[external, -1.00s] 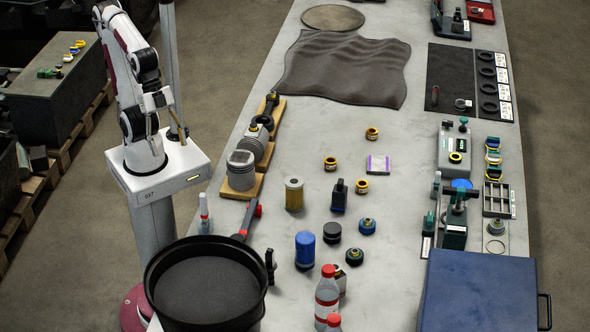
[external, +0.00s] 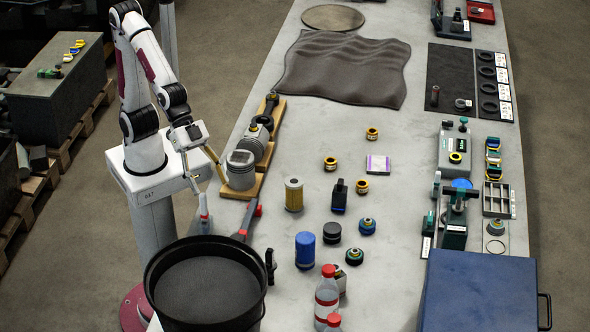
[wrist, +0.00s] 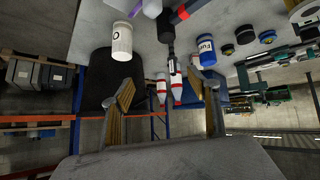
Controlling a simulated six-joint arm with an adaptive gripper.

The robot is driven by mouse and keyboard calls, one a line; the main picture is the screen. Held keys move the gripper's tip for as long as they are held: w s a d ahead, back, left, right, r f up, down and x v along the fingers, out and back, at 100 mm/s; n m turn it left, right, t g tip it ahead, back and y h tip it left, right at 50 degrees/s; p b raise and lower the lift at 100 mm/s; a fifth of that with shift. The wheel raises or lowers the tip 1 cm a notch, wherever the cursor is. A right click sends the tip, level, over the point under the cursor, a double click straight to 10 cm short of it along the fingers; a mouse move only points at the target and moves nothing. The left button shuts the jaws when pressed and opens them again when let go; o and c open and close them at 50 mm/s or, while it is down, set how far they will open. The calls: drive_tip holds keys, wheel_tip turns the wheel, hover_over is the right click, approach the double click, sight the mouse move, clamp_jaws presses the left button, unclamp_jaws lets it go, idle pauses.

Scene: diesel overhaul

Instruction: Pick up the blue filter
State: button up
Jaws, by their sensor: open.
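The blue filter (external: 305,250) stands upright on the bench, to the right of the black bin. In the wrist view, the blue filter (wrist: 207,50) shows as a blue cylinder with white lettering, beyond the right finger. My gripper (external: 206,178) is above the bench's left edge, left of the filter and well apart from it. In the wrist view, my gripper (wrist: 166,92) has its fingers wide apart with nothing held between them.
A blue case (external: 478,292) fills the front right.

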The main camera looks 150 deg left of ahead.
drive_tip(key=w+a+f+n+t+y, duration=0.1)
drive_tip(key=w+a+f, duration=0.15)
drive_tip(key=w, duration=0.25)
drive_tip(key=w+a+f+n+t+y, duration=0.1)
drive_tip(key=w+a+f, duration=0.15)
drive_tip(key=w, duration=0.35)
drive_tip(key=n+y, duration=0.1)
drive_tip(key=y, duration=0.3)
approach(314, 248)
drive_tip(key=s, duration=0.1)
drive_tip(key=shift+s+d+f+t, duration=0.1)
drive_tip(key=shift+s+f+t, duration=0.1)
drive_tip(key=shift+f+t, duration=0.1)
drive_tip(key=shift+w, duration=0.1)
drive_tip(key=shift+x, duration=1.25)
drive_tip(key=shift+x, duration=2.55)
drive_tip(key=shift+r, duration=0.15)
drive_tip(key=shift+c, duration=0.2)
